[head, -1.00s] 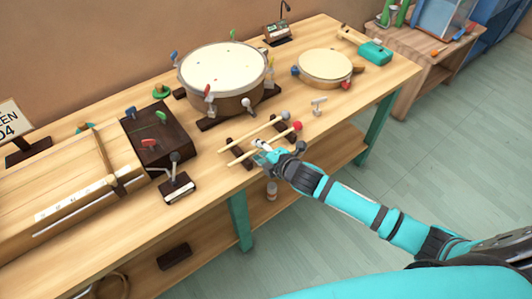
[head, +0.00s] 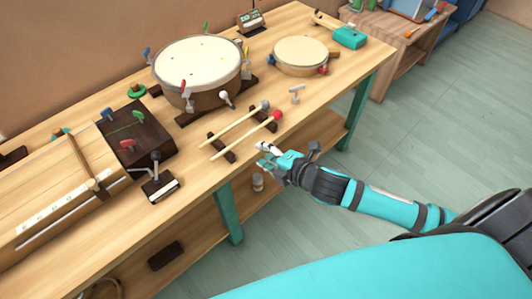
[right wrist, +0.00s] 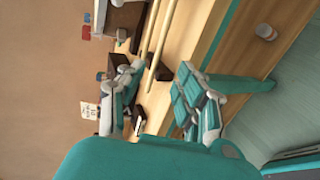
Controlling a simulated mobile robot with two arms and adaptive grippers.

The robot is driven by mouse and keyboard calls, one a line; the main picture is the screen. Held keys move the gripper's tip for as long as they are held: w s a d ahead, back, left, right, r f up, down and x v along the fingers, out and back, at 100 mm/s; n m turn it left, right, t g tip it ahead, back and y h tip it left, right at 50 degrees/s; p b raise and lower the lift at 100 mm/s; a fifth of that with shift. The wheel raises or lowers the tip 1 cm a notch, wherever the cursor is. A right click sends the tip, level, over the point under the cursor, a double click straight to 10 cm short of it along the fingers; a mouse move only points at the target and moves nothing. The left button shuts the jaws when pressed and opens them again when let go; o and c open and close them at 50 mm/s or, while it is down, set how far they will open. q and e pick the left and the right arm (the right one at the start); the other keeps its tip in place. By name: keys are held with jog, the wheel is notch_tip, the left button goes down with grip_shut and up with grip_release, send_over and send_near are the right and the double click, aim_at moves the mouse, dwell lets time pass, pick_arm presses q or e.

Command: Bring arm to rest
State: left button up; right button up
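My right arm reaches in from the lower right, with its teal and grey right gripper (head: 266,154) just off the front edge of the workbench (head: 330,85). In the right wrist view its fingers (right wrist: 160,98) stand apart with nothing gripped. Two mallets, one with a grey head (head: 265,105) and one with a red head (head: 277,115), lie side by side across dark rests (head: 221,148), apart from the gripper. Their sticks show beyond the fingers in the wrist view. My left gripper is not in view.
A large drum (head: 198,72) and a small drum (head: 300,56) stand behind the mallets. A dark block with coloured pegs (head: 137,135) and a small stand (head: 160,185) are to the left. A bottle (head: 257,182) is on the lower shelf. Floor (head: 440,130) to the right is clear.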

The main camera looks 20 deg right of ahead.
jog(key=d+f+m+g+h, duration=0.1)
jog(key=d+f+m, duration=0.2)
jog(key=f, duration=0.5)
jog(key=d+f+m+g+h, duration=0.1)
jog(key=d+f+m+h, duration=0.2)
jog(key=f, duration=0.5)
jog(key=s+d+f+m+g, duration=0.25)
jog(key=s+f, duration=0.25)
jog(key=f, duration=0.3)
jog(key=s+d+f+m+g, duration=0.1)
jog(key=s+d+f+m, duration=0.15)
jog(key=s+f, duration=0.4)
jog(key=s+a+f+m+g, duration=0.1)
jog(key=s+f+m+g, duration=0.1)
jog(key=s+f, duration=0.3)
jog(key=s+a+f+m+g, duration=0.1)
jog(key=s+f, duration=0.5)
jog(key=s, duration=0.7)
jog(key=s+a+f+m+g, duration=0.2)
jog(key=s+f+m, duration=0.3)
jog(key=s, duration=0.4)
jog(key=shift+s+a+f+m+g, duration=0.2)
jog(key=shift+a+f+m+g, duration=0.15)
jog(key=shift+a+f, duration=0.25)
jog(key=shift+a+r, duration=0.1)
